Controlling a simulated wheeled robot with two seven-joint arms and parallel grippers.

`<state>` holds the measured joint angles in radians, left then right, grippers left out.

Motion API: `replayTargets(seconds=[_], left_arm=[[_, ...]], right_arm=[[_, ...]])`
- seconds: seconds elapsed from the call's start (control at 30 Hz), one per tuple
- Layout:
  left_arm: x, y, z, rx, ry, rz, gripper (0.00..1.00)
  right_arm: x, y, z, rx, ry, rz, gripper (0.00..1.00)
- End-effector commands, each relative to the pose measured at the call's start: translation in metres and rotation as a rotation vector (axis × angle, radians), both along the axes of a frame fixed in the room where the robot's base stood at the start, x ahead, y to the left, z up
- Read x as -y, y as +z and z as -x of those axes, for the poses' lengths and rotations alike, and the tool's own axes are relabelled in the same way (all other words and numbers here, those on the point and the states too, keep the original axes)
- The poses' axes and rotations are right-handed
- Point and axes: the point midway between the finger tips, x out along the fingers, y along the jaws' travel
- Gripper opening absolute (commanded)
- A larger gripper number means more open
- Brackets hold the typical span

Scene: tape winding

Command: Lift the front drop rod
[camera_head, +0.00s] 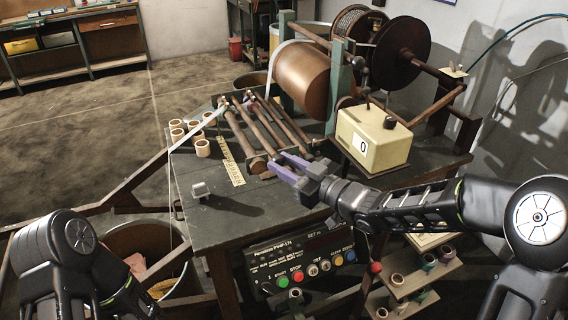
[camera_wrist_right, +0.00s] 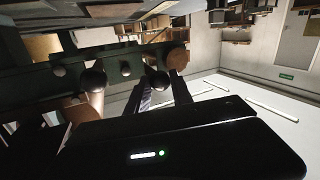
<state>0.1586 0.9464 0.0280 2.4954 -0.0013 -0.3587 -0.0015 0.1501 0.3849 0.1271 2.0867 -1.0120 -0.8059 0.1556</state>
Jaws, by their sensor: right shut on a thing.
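Several brown drop rods lie side by side over the tabletop in the head view. The front drop rod (camera_head: 240,132) is the leftmost and ends in a round cap near the table's near side. My right gripper (camera_head: 276,160), with purple fingers, reaches in from the right and is shut at the near end of this rod. In the right wrist view the two fingers (camera_wrist_right: 163,92) stand on either side of a dark rounded end; the exact contact is dark and hard to make out. My left arm shows at the lower left, but its gripper is out of view.
The dark table (camera_head: 215,225) has free room at its near left. A large brown roll (camera_head: 303,75) and a cream counter box (camera_head: 372,138) stand behind. A control panel (camera_head: 300,262) hangs in front.

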Motion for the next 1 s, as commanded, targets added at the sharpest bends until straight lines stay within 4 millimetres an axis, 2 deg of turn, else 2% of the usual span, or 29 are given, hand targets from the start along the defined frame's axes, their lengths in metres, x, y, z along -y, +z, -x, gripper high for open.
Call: replayTargets(seconds=[0.03,0.37,0.7,0.8,1.0], left_arm=[[0.000,0.018,0.000,0.000,0.000,0.000,0.00],[0.001,0.084,0.000,-0.002,0.001,0.001,0.00],[-0.001,0.153,0.005,-0.018,0.003,-0.007,0.00],[-0.002,0.168,0.008,-0.025,0.006,-0.012,0.00],[-0.004,0.184,0.010,-0.036,0.009,-0.019,0.00]], right_arm=[[0.000,0.018,-0.001,-0.013,-0.001,0.005,0.00],[-0.003,0.090,-0.011,-0.062,-0.001,0.020,0.00],[-0.014,0.184,-0.044,-0.060,0.000,0.018,0.00],[-0.018,0.204,-0.055,-0.060,0.000,0.018,0.00],[-0.023,0.225,-0.070,-0.061,0.000,0.018,0.00]])
